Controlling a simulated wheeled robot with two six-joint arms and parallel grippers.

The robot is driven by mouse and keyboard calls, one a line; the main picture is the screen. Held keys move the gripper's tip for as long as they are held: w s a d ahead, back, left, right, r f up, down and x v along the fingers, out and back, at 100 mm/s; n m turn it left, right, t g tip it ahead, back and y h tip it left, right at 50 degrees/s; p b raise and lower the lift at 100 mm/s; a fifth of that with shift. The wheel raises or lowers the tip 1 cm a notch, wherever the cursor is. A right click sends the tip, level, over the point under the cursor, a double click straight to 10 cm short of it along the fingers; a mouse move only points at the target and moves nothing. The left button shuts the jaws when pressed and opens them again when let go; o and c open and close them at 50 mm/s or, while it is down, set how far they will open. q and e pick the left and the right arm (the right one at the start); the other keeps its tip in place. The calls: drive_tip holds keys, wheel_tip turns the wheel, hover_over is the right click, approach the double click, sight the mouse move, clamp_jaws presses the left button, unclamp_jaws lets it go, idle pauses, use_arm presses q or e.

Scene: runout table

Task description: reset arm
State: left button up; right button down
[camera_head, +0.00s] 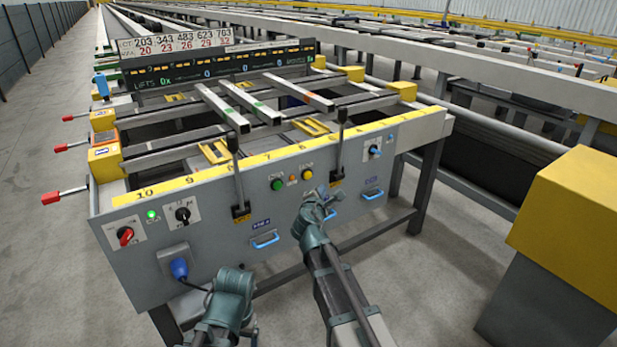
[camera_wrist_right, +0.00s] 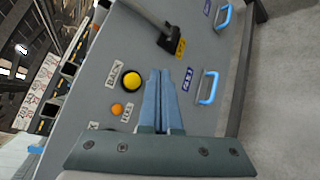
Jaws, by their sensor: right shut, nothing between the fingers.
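My right gripper (camera_head: 324,196) is in front of the grey control panel (camera_head: 350,212), below the yellow button (camera_head: 307,174). In the right wrist view its two blue fingers (camera_wrist_right: 160,74) lie together with nothing between them. The yellow button (camera_wrist_right: 132,80) and a small orange lamp (camera_wrist_right: 117,108) show to their left there. The fingers look apart from the panel, but I cannot be sure of the gap. My left arm (camera_head: 232,290) is low at the bottom, in front of the panel; its fingers do not show.
Two black levers (camera_head: 236,180) (camera_head: 340,140) stick up from the panel. Blue handles (camera_head: 265,240) and a blue plug (camera_head: 180,268) stand out from its front. A yellow-topped post (camera_head: 570,220) is at the right. Grey floor (camera_head: 440,290) between is clear.

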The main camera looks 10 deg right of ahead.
idle(0.3)
drive_tip(key=s+a+f+m+g+y, duration=0.2)
drive_tip(key=s+a+f+m+g, duration=0.35)
drive_tip(key=s, duration=0.55)
drive_tip(key=s+a+f+m+g+y, duration=0.1)
drive_tip(key=s+a+f+m+g, duration=0.4)
drive_tip(key=s, duration=0.7)
drive_tip(key=s+a+f+m+g+y, duration=0.2)
drive_tip(key=s+a+f+m+g, duration=0.3)
drive_tip(key=s, duration=0.6)
wheel_tip(320, 180, up, 33)
drive_tip(key=t+p, duration=0.1)
drive_tip(key=p, duration=3.3)
drive_tip(key=shift+a, duration=0.45)
